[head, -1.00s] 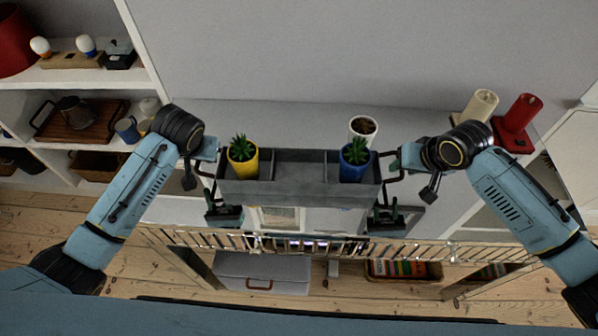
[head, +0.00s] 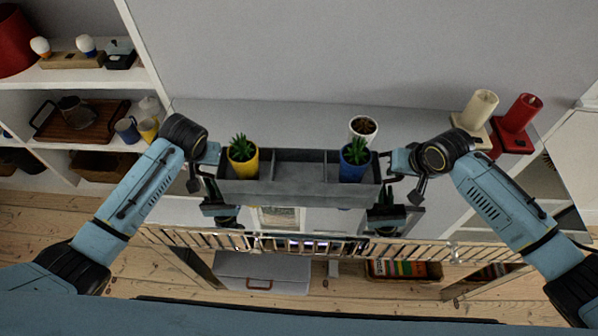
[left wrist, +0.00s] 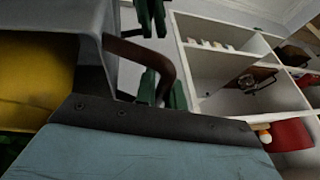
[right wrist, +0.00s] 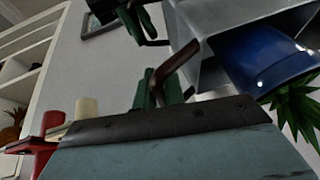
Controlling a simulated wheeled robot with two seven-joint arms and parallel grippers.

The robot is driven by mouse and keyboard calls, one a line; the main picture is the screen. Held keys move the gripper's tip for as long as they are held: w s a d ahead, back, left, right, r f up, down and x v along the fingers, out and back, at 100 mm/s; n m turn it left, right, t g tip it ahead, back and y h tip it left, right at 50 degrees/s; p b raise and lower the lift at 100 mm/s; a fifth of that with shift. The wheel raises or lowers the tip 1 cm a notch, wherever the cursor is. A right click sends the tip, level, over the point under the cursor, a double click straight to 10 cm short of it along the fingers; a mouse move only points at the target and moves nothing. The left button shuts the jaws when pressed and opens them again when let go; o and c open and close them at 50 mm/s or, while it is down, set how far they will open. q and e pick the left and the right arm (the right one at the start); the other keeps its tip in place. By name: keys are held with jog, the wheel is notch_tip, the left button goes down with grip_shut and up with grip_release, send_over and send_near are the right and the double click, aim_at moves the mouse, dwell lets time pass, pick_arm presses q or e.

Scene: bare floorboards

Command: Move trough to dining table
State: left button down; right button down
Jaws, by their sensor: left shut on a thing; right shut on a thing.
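The trough (head: 297,188) is a long grey open box with compartments, roughly level at the centre of the head view. A yellow pot (head: 243,166) with a green plant sits in its left compartment and a blue pot (head: 354,168) with a plant in its right one. My left gripper (left wrist: 155,65) is shut on the dark handle (left wrist: 140,50) at the trough's left end. My right gripper (right wrist: 152,65) is shut on the handle (right wrist: 176,65) at its right end. I cannot make out a dining table.
A white pot (head: 363,127) stands just behind the trough's right part. A cream candle (head: 482,104) and a red candle (head: 521,112) stand at the right. White shelves (head: 90,75) fill the left. A metal rail (head: 330,245) crosses below, above a grey box (head: 262,272).

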pick_arm(q)
jog(key=shift+r, duration=0.15)
pick_arm(e)
jog(key=shift+w+r, duration=0.1)
jog(key=shift+r, duration=0.1)
